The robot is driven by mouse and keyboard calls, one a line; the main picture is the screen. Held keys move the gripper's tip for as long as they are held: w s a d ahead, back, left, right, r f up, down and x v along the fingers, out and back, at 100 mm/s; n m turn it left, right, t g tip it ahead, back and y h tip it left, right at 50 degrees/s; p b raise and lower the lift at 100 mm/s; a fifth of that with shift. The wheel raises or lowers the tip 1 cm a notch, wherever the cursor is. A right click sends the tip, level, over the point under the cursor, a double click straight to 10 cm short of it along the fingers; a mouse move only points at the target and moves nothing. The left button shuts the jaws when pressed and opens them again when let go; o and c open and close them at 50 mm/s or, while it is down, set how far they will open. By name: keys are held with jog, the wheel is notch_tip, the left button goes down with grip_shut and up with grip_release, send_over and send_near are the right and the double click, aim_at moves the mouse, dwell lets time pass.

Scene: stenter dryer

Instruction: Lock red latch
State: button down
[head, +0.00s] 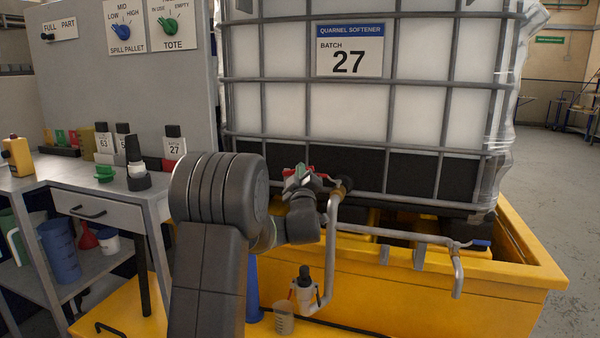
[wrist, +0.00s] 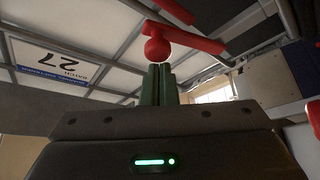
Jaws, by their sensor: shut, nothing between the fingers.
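The red latch (wrist: 192,42) shows in the wrist view as a red bar with a round red knob (wrist: 157,49), at the tote's outlet. My gripper (wrist: 158,68) is shut and empty. Its green fingertips are just below the knob in the picture; I cannot tell if they touch it. In the head view, small red parts of the latch (head: 289,172) show around my gripper (head: 301,168), in front of the tote (head: 290,110). My wrist hides much of the outlet there. The latch's locked or unlocked state cannot be told.
A grey pipe (head: 331,240) runs down beside the outlet, with a branch to a blue-handled valve (head: 481,243) at right. A yellow spill pallet (head: 420,290) lies below. A bench with bottles (head: 174,145) stands at left. Open floor (head: 565,195) lies at right.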

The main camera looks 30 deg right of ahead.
jog(key=m+h+b, duration=0.1)
jog(key=b, duration=0.1)
jog(key=f+m+h+b, duration=0.1)
jog(key=m+b, duration=0.1)
jog(key=f+m+b, duration=0.1)
jog(key=m+b, duration=0.1)
jog(key=b, duration=0.1)
jog(key=shift+s+d+f+g+h, duration=0.1)
jog(key=shift+s+d+g+h, duration=0.15)
jog(key=shift+g+h, duration=0.15)
jog(key=s+a+p, duration=0.1)
jog(key=s+a, duration=0.5)
jog(key=a, duration=0.1)
jog(key=shift+s+f+p, duration=0.15)
jog(key=shift+f+p, duration=0.15)
jog(key=shift+f, duration=0.1)
dwell(0.4)
